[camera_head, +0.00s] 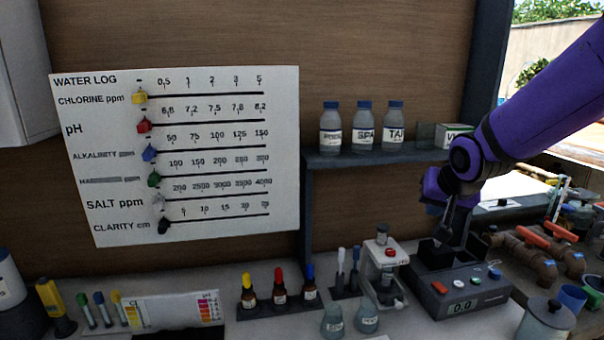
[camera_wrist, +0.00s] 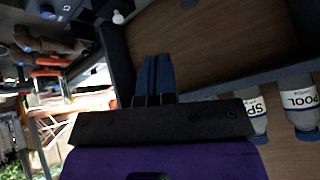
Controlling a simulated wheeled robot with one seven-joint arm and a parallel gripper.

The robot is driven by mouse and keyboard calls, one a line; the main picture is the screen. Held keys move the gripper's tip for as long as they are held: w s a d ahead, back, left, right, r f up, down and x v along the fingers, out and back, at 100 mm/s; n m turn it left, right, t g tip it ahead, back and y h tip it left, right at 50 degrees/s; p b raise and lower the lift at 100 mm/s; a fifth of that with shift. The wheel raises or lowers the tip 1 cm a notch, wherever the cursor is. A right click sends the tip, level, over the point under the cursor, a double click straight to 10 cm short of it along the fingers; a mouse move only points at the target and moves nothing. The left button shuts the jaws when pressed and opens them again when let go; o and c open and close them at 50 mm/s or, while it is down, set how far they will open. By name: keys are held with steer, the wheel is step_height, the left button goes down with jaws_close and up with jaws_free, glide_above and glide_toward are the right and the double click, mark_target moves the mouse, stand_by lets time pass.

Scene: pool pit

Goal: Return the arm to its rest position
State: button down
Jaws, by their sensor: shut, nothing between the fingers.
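My arm is purple and reaches in from the upper right of the head view. My gripper (camera_head: 441,236) points down at its end, just above or in front of the dark meter (camera_head: 462,291) that reads 0.0. I cannot tell whether it touches the meter. In the wrist view my gripper (camera_wrist: 154,62) shows its two blue-grey fingers side by side, closed together with nothing between them.
A shelf (camera_head: 385,158) holds labelled bottles (camera_head: 363,128) left of my arm. A small press-like device (camera_head: 384,268) stands left of the meter. Pipes with red-orange valves (camera_head: 533,238) lie to the right. A lidded metal pot (camera_head: 546,322) stands in front.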

steer(key=s+d+r+n+g, duration=0.1)
steer(key=s+r, duration=0.3)
steer(key=s, duration=0.9)
steer(key=s+d+r+n+g, duration=0.1)
steer(key=s+r, duration=0.3)
steer(key=s, duration=0.8)
steer(key=shift+s+d+n, duration=0.35)
steer(key=shift+d+n, duration=0.15)
steer(key=shift+n, duration=0.1)
